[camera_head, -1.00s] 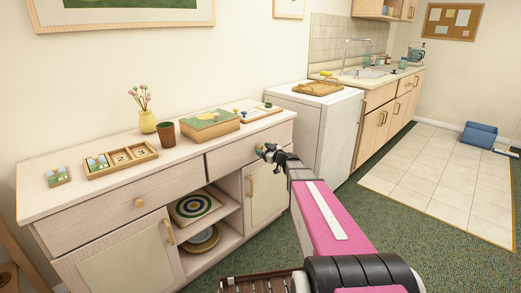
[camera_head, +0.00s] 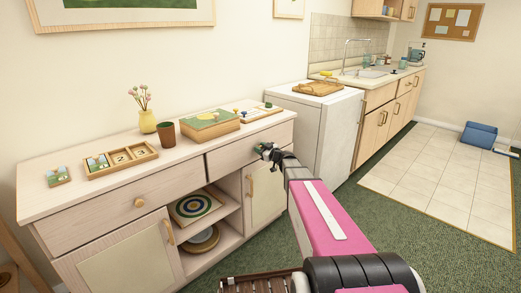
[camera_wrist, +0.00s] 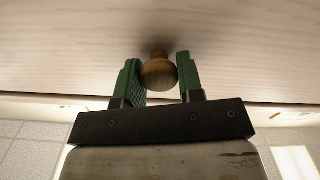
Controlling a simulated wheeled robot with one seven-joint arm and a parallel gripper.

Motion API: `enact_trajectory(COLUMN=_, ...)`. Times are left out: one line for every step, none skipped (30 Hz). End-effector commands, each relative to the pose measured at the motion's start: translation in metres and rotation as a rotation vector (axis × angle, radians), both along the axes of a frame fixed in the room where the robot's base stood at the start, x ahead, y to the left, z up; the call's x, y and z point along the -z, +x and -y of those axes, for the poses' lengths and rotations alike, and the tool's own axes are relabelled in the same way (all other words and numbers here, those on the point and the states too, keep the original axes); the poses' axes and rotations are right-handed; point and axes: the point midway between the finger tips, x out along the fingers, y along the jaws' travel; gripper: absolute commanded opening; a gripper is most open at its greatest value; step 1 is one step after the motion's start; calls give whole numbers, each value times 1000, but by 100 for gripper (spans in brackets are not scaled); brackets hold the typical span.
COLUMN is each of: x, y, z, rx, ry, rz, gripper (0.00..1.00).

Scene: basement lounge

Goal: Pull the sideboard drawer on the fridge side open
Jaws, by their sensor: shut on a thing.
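The sideboard (camera_head: 60,195) is pale wood and stands along the wall, with two drawers above its doors. My gripper (camera_head: 263,150) is at this drawer front. In the wrist view, its green fingers are shut on the round wooden knob (camera_wrist: 158,73), one on each side. The pale drawer front (camera_wrist: 70,45) fills the top of that view. In the head view my gripper hides the knob.
The white fridge (camera_head: 335,135) stands right of the sideboard. The left drawer (camera_head: 100,213) is closed. A vase (camera_head: 147,122), cup (camera_head: 166,132), boxes and games stand on top. Green carpet (camera_head: 400,220) lies clear in front.

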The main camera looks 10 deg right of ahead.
Motion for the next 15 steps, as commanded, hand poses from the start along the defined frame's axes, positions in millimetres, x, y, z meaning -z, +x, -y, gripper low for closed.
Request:
enact_trajectory(x=0, y=-3, z=2, rx=0, ry=0, rz=0, gripper=0)
enact_trajectory(x=0, y=-5, z=3, rx=0, ry=-1, rz=-1, gripper=0)
enact_trajectory(x=0, y=-8, z=5, rx=0, ry=-1, rz=-1, gripper=0)
enact_trajectory(x=0, y=-10, z=6, rx=0, ry=-1, rz=-1, gripper=0)
enact_trajectory(x=0, y=-13, z=8, rx=0, ry=-1, rz=-1, gripper=0)
enact_trajectory(x=0, y=-17, z=11, rx=1, ry=-1, rz=-2, gripper=0)
enact_trajectory(x=0, y=-21, z=13, rx=1, ry=-2, rz=-1, gripper=0)
enact_trajectory(x=0, y=-25, z=16, rx=1, ry=-2, rz=-1, gripper=0)
enact_trajectory(x=0, y=-30, z=20, rx=1, ry=-2, rz=-1, gripper=0)
enact_trajectory(x=0, y=-35, z=23, rx=1, ry=-2, rz=-1, gripper=0)
enact_trajectory(x=0, y=-39, z=26, rx=1, ry=-2, rz=-1, gripper=0)
enact_trajectory(x=0, y=-45, z=30, rx=1, ry=-2, rz=-1, gripper=0)
enact_trajectory(x=0, y=-50, z=33, rx=1, ry=-2, rz=-1, gripper=0)
enact_trajectory(x=0, y=-54, z=37, rx=1, ry=-2, rz=-1, gripper=0)
enact_trajectory(x=0, y=-61, z=42, rx=1, ry=-2, rz=-1, gripper=0)
